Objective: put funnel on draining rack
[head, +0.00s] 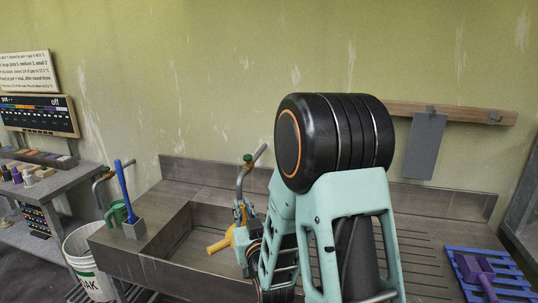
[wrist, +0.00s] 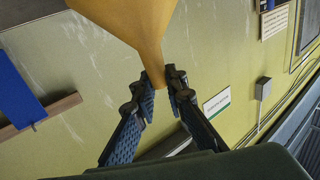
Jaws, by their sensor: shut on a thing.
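The yellow-orange funnel (wrist: 135,25) is in the wrist view, its wide cone running out of the top edge. Its narrow spout lies between the fingertips of my gripper (wrist: 162,92), which is shut on it. In the head view a yellow piece (head: 221,243) shows over the sink beside my arm; it looks like part of the funnel, and my arm hides the rest. The blue slatted draining rack (head: 508,288) is at the lower right of the head view, on the grooved drainboard, well apart from the gripper. A purple tool (head: 474,268) lies on the rack.
The sink basin (head: 180,232) has a tap (head: 241,185) at its back, close to my arm. A grey board (head: 425,146) hangs on the wall. Drainboard between arm and rack looks clear.

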